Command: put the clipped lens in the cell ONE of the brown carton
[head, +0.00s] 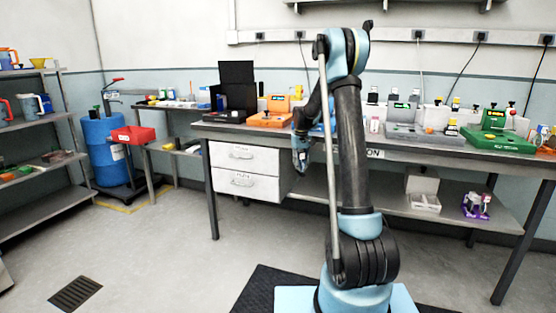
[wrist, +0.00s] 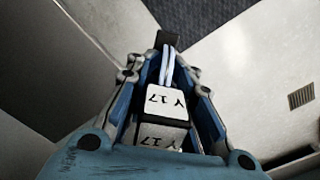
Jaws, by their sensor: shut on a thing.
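My gripper (head: 301,160) points down in front of the workbench, left of my upright arm link, and looks small and dark in the head view. In the wrist view my gripper (wrist: 166,84) is shut on the clipped lens (wrist: 165,100), a piece with pale faces marked "Y 17", two light strands and a dark far end. The piece is held in the air above the floor. I cannot make out a lens surface on it. I cannot pick out a brown carton with certainty; a pale open box (head: 423,188) stands on the bench's lower shelf.
The workbench (head: 225,128) carries a black upright case (head: 237,88), an orange case (head: 270,118), grey units and a green case (head: 493,140). White drawers (head: 243,172) hang below. A blue barrel (head: 107,150) and red bin (head: 133,134) stand left. The floor ahead is clear.

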